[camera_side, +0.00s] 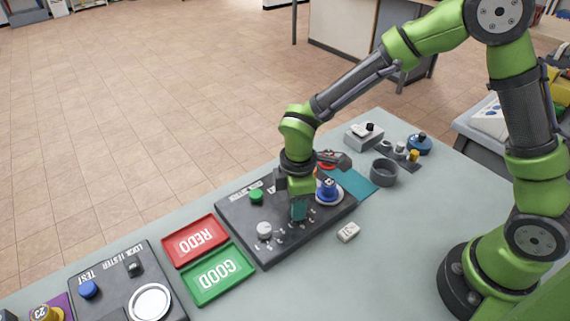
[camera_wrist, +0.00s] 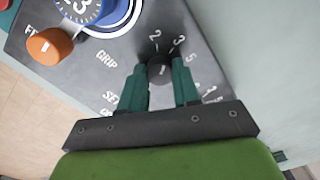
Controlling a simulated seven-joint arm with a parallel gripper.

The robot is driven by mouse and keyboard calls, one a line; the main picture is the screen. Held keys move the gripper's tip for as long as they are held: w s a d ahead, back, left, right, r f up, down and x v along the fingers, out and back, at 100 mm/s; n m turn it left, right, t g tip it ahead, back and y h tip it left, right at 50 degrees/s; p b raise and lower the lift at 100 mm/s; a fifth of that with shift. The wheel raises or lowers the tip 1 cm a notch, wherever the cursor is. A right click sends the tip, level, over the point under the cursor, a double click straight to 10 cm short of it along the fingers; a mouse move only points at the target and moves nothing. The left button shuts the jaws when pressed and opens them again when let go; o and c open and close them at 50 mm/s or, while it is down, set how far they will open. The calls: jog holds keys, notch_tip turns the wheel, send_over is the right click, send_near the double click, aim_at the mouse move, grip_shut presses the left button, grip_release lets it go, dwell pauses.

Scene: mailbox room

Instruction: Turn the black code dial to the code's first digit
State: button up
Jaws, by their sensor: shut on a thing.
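The black code dial (camera_wrist: 160,70) sits on the dark panel, with white digits printed around it. My gripper (camera_wrist: 161,82) is shut on the dial, its two teal fingers on either side of it. In the side view my gripper (camera_side: 299,210) points down at the front part of the dark panel (camera_side: 262,250), and it hides the dial there. The digits 2, 3 and 5 show beyond the dial in the wrist view; others are partly covered by the fingers. I cannot tell which digit the dial's mark points at.
A blue dial (camera_wrist: 95,8) on a silver ring and an orange knob (camera_wrist: 49,46) are on the same panel. A grey knob (camera_side: 264,229) and a green button (camera_side: 256,195) are to the left. Red REDO (camera_side: 212,232) and green GOOD (camera_side: 205,287) trays stand left.

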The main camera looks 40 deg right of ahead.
jog(key=m, duration=0.5)
jog(key=shift+m, duration=0.3)
jog(key=m, duration=0.4)
jog(key=shift+m, duration=0.3)
jog(key=o, duration=1.1)
jog(key=shift+c, duration=0.2)
notch_tip(320, 180, up, 17)
jog(key=shift+w, duration=0.1)
